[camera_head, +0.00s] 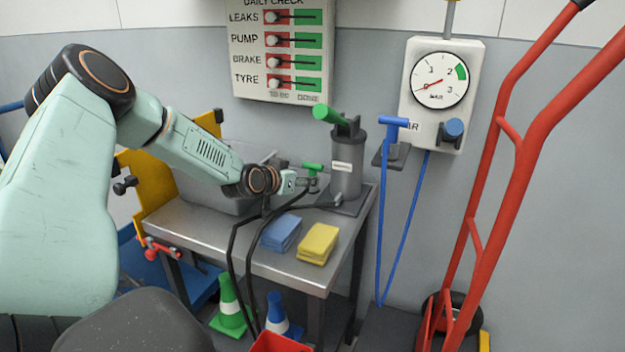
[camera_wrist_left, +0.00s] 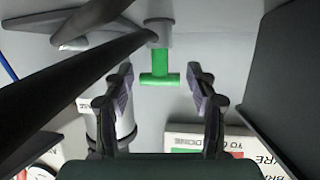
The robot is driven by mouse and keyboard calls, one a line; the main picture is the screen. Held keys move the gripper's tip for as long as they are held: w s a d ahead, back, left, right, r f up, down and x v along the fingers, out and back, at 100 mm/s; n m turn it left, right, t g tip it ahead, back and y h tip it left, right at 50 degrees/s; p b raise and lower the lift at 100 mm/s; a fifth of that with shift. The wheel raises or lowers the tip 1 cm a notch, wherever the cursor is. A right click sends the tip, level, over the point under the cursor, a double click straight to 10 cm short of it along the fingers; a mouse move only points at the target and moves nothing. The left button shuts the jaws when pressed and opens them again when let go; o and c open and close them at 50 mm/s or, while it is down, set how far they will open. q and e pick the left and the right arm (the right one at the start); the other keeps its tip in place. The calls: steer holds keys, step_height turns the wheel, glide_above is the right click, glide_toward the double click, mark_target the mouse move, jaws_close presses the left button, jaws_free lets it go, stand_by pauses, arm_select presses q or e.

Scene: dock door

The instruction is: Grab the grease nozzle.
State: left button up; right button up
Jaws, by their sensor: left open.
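The grease nozzle is taken to be the green T-shaped piece (camera_head: 312,167) by the grease pump on the metal table. In the left wrist view the green T-piece (camera_wrist_left: 160,80) sits centred between my fingers, with grey space on both sides of it. My left gripper (camera_head: 308,184) is open and reaches in from the left, close to it. In the wrist view the fingers (camera_wrist_left: 160,90) do not appear to touch it. The grey pump (camera_head: 346,165) with a green handle stands just right of it. My right gripper is not in view.
A grey bin (camera_head: 215,190) stands behind my left forearm. Blue cloths (camera_head: 281,233) and yellow cloths (camera_head: 318,243) lie at the table's front. A black hose (camera_head: 235,250) hangs over the edge. A blue-handled air hose (camera_head: 393,122) and a red hand truck (camera_head: 500,185) are to the right.

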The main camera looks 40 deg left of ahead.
arm_select(q)
steer(key=b+x, duration=0.1)
steer(key=x, duration=0.1)
steer(key=b+x, duration=0.1)
steer(key=x, duration=0.1)
steer(key=shift+s+f+b, duration=0.2)
steer(key=shift+f+b, duration=0.1)
steer(key=shift+b, duration=0.1)
steer(key=shift+w+f, duration=0.1)
steer(key=shift+w, duration=0.15)
steer(key=shift+r, duration=0.3)
steer(key=shift+w+f, duration=0.15)
steer(key=shift+c, duration=0.5)
steer(key=c, duration=0.5)
jaws_close()
